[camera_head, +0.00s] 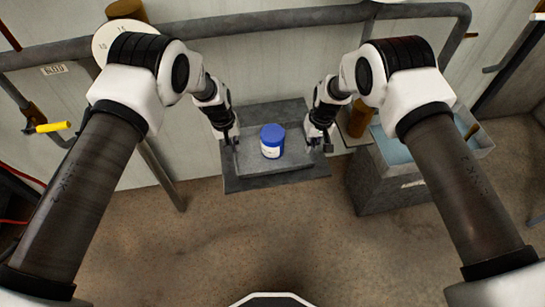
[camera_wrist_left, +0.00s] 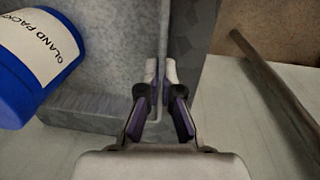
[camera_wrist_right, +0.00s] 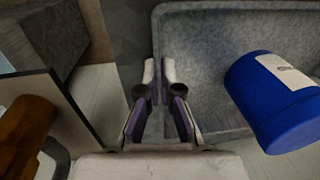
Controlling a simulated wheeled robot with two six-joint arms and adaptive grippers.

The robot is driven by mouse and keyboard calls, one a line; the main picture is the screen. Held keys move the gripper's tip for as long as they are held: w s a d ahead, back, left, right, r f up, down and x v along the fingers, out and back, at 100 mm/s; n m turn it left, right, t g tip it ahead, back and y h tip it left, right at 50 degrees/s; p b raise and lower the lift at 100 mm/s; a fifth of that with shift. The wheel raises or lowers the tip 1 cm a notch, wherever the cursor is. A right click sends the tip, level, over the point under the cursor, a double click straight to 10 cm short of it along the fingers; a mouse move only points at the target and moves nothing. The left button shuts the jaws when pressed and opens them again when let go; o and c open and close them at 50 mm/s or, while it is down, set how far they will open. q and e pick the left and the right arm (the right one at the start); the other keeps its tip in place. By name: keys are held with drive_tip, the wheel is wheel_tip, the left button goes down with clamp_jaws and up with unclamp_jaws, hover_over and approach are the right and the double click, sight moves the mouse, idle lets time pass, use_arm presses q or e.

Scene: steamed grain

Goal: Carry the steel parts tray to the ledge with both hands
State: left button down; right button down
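The steel parts tray (camera_head: 262,174) is a shallow grey tray in the middle of the head view, with a blue-capped jar (camera_head: 272,141) standing in it. It appears over the darker grey ledge (camera_head: 310,184); I cannot tell whether it touches the ledge. My left gripper (camera_head: 234,143) is at the tray's left side. In the left wrist view its fingers (camera_wrist_left: 161,85) close on the tray's rim (camera_wrist_left: 165,40). My right gripper (camera_head: 320,143) is at the right side. In the right wrist view its fingers (camera_wrist_right: 159,85) close on the opposite rim (camera_wrist_right: 157,45). The tray looks roughly level.
A thick grey pipe (camera_head: 260,22) runs along the wall above. A yellow-handled valve (camera_head: 53,127) is at the left. The floor (camera_head: 240,240) in front is clear.

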use_arm(q)
drive_tip(key=shift+f+b, duration=0.35)
drive_tip(key=shift+f, duration=0.3)
use_arm(e)
drive_tip(key=shift+d+f, duration=0.1)
drive_tip(key=shift+f, duration=0.5)
use_arm(q)
drive_tip(key=c, duration=1.3)
unclamp_jaws()
drive_tip(key=shift+r, duration=0.3)
use_arm(e)
drive_tip(key=c, duration=1.3)
unclamp_jaws()
drive_tip(key=shift+r, duration=0.25)
drive_tip(key=shift+s, duration=0.1)
drive_tip(key=shift+r, duration=0.1)
use_arm(q)
drive_tip(key=r, duration=0.4)
drive_tip(key=a+r, duration=0.1)
drive_tip(key=r, duration=0.7)
drive_tip(key=shift+s+a, duration=0.15)
drive_tip(key=shift+a, duration=0.05)
use_arm(e)
drive_tip(key=r, duration=0.8)
drive_tip(key=d+r, duration=0.1)
drive_tip(key=r, duration=0.2)
drive_tip(key=shift+d+r, duration=0.1)
drive_tip(key=shift+r, duration=0.3)
use_arm(q)
drive_tip(key=shift+f, duration=0.1)
